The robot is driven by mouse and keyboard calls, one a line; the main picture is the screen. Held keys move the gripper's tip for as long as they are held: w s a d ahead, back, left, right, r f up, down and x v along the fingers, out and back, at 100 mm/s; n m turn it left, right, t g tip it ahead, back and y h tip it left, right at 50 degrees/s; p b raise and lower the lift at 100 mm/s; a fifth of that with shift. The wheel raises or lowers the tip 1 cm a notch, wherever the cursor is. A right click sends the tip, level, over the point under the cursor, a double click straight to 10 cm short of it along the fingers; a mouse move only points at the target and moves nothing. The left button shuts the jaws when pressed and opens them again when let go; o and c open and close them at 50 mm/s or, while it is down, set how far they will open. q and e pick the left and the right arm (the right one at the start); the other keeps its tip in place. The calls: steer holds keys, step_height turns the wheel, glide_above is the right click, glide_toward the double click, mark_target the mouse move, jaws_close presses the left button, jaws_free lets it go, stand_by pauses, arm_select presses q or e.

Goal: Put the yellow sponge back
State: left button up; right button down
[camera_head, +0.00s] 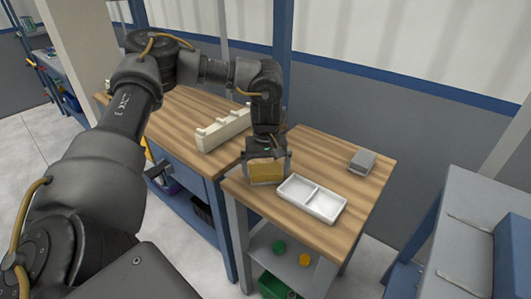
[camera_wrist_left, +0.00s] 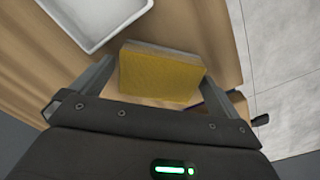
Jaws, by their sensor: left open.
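The yellow sponge (camera_head: 266,172) is at the left end of the small wooden table, just left of the white tray. In the left wrist view the sponge (camera_wrist_left: 160,74) shows its yellow face and a greyish layer along its far edge. My left gripper (camera_head: 267,168) points down over the sponge with its fingers open, one on each side of it. In the left wrist view the left gripper (camera_wrist_left: 168,85) shows gaps between the fingers and the sponge. Whether the sponge touches the tabletop is hard to tell. My right gripper is not in view.
A white two-compartment tray (camera_head: 312,198) lies empty beside the sponge. A grey block (camera_head: 363,161) sits at the table's back right. A cream notched rack (camera_head: 222,131) stands on the adjoining workbench. Green and orange items (camera_head: 304,260) are on the shelf below.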

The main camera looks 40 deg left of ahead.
mark_target(266, 170)
arm_select(q)
step_height(266, 170, up, 6)
steer(key=shift+r+p, duration=0.15)
steer(key=shift+p, duration=0.4)
steer(key=shift+r+p, duration=0.65)
steer(key=shift+r, duration=1.7)
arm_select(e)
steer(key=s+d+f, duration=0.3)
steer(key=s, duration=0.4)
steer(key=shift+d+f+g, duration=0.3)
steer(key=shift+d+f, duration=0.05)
